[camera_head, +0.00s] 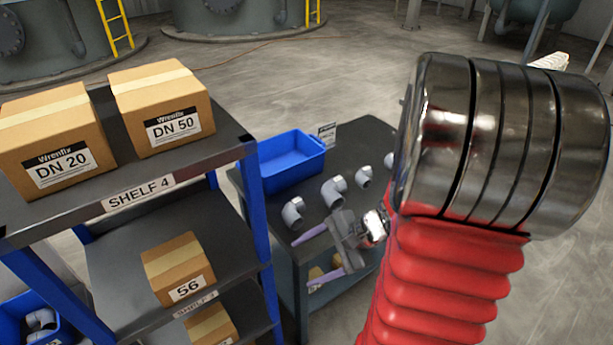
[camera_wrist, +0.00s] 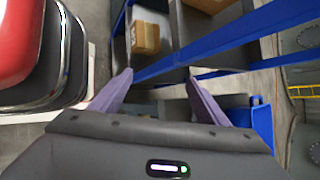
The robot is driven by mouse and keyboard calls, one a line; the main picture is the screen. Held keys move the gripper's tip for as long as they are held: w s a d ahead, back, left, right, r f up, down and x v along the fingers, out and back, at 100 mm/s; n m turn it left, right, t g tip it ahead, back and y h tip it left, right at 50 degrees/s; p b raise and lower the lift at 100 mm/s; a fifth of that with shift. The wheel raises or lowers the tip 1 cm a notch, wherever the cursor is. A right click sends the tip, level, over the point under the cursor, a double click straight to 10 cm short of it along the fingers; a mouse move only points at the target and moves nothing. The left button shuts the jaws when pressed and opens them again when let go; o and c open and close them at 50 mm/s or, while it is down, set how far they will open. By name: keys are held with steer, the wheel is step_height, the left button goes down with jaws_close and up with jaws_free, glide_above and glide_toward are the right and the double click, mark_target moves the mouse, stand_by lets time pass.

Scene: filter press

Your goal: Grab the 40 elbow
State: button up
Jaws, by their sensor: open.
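Several grey pipe elbows stand in a row on a dark cart top in the head view: one at the near left (camera_head: 293,212), a second (camera_head: 334,190), a smaller third (camera_head: 364,177) and another (camera_head: 389,160) partly behind my arm. No size marking is readable on them, so I cannot tell which is the 40 elbow. My gripper (camera_head: 301,265) is open and empty, its purple fingers pointing left past the cart's near edge, in front of the near-left elbow. In the wrist view my gripper (camera_wrist: 159,76) shows nothing between the fingers, and no elbow is visible there.
A blue bin (camera_head: 290,160) and a small label card (camera_head: 327,134) stand at the cart's back. A blue-posted shelf rack (camera_head: 256,215) stands close left of my gripper. It carries cartons DN 20 (camera_head: 55,140), DN 50 (camera_head: 162,105) and 56 (camera_head: 178,268).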

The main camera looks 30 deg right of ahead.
steer(key=w+d+f+m+t+h, duration=0.1)
steer(key=w+d+f+m+t, duration=0.15)
steer(key=d+m, duration=0.25)
steer(key=w+d+f+m+t+h, duration=0.1)
steer(key=w+d+m+t+h, duration=0.1)
steer(key=d+m+t, duration=0.3)
steer(key=m+h, duration=0.5)
steer(key=m, duration=0.1)
glide_toward(337, 203)
steer(key=v, duration=0.4)
steer(key=shift+s+d+f, duration=0.1)
steer(key=shift+d, duration=0.05)
steer(key=shift+x, duration=4.35)
steer(key=shift+x, duration=2.6)
